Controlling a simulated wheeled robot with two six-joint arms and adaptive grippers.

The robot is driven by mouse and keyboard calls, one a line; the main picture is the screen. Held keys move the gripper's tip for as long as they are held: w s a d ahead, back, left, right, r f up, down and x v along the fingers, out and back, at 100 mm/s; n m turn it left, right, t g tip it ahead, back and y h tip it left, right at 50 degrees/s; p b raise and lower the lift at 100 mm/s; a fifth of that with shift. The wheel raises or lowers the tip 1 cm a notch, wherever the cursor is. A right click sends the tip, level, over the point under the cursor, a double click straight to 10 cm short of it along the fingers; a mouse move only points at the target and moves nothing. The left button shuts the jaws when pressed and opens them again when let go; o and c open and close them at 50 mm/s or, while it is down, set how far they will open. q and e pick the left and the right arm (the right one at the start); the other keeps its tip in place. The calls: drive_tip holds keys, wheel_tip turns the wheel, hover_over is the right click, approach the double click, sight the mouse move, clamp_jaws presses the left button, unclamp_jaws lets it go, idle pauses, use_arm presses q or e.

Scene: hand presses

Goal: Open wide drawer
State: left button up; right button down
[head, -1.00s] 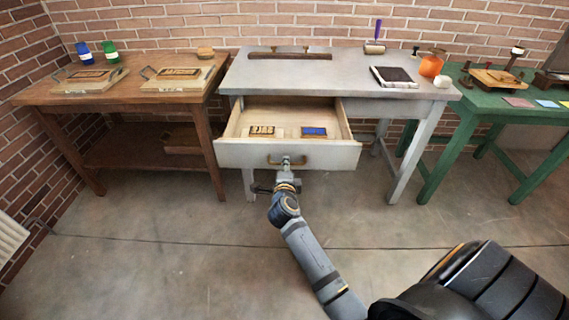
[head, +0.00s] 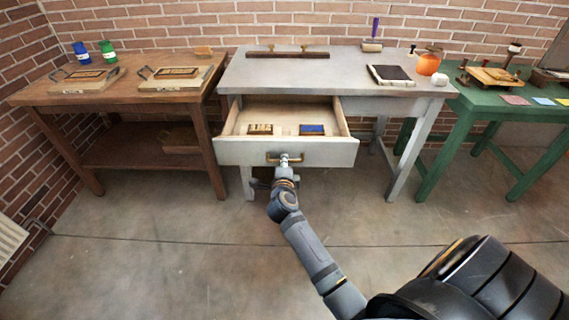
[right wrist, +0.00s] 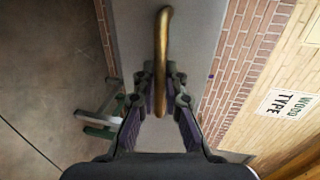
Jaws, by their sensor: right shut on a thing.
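The wide drawer (head: 235,152) is pulled out from under the grey table (head: 330,72). Inside it lie a wooden type block (head: 260,129) and a blue-faced block (head: 312,129). A brass handle (head: 300,156) is on its front; it also shows in the right wrist view (right wrist: 161,40), running between the fingers. My right gripper (head: 286,160) is shut on this handle; in the right wrist view its two fingers (right wrist: 160,95) flank the bar. My left gripper is not in view.
A brown table (head: 120,92) with wooden frames stands to the left. A green table (head: 480,108) with small tools stands to the right. An orange pot (head: 428,65) and a dark slab (head: 391,74) sit on the grey table. The floor in front is clear.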

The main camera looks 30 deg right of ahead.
sight(285, 150)
drive_tip(key=x, duration=0.2)
drive_tip(key=p+x, duration=0.1)
drive_tip(key=x, duration=0.1)
drive_tip(key=r+x, duration=0.1)
drive_tip(key=x, duration=0.1)
drive_tip(key=shift+w+d+p, duration=0.15)
drive_tip(key=shift+w+p, duration=0.05)
drive_tip(key=shift+p, duration=0.2)
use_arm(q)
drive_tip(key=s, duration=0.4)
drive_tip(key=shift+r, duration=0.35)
use_arm(e)
drive_tip(key=c, duration=1.7)
unclamp_jaws()
drive_tip(key=shift+f, duration=0.1)
drive_tip(key=v, duration=1.1)
drive_tip(key=shift+s+a, duration=0.25)
drive_tip(key=shift+s, duration=0.1)
